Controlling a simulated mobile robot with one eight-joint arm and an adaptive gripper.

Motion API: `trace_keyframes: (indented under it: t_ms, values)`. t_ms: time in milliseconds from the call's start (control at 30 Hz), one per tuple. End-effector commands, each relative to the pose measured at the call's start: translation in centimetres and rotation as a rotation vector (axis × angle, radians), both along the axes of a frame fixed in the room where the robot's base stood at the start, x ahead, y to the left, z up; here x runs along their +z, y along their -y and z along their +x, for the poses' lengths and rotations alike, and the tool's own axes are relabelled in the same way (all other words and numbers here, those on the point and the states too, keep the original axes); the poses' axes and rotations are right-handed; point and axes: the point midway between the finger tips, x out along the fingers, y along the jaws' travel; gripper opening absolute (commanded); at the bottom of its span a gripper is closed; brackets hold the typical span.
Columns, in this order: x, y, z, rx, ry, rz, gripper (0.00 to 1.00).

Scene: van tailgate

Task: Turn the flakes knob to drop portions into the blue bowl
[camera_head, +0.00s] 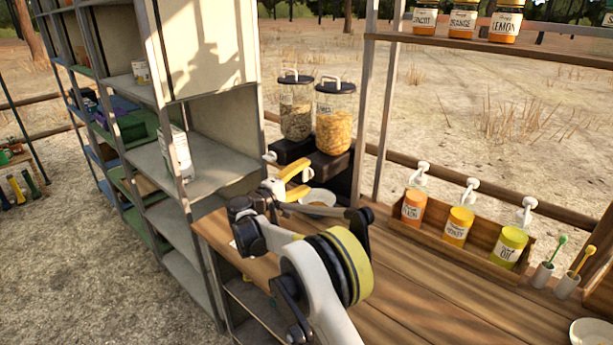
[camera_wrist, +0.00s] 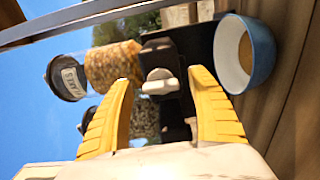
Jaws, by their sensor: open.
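The flakes dispenser (camera_head: 334,122) is a clear jar of orange flakes with a black lid, on a black stand. It also shows sideways in the wrist view (camera_wrist: 113,66). Its white knob (camera_wrist: 160,86) sits between the yellow fingers of my gripper (camera_wrist: 161,77), with visible gaps on both sides. In the head view my gripper (camera_head: 296,181) is in front of the stand and hides the knob. The fingers are open and hold nothing. The blue bowl (camera_wrist: 263,57) is under the dispenser, beside the fingers, with something tan inside. In the head view the bowl (camera_head: 331,197) is partly hidden.
A second dispenser (camera_head: 296,110) with paler contents stands left of the flakes. A grey metal shelf (camera_head: 219,160) rises close on the left. A wooden rack (camera_head: 480,236) with several jars is on the right. The wooden counter (camera_head: 410,270) between is mostly clear.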

Motion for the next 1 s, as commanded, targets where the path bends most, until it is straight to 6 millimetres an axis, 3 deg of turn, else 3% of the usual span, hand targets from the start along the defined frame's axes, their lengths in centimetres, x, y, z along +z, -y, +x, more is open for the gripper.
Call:
trace_keyframes:
  t_ms: [300,500,1000]
  values:
    - [0.0,-4.4,-5.5,0.004,0.0,0.0,0.68]
    - [0.0,-6.2,-7.9,0.002,0.0,0.0,0.68]
    - [0.0,-6.7,-8.6,0.001,0.0,0.0,0.68]
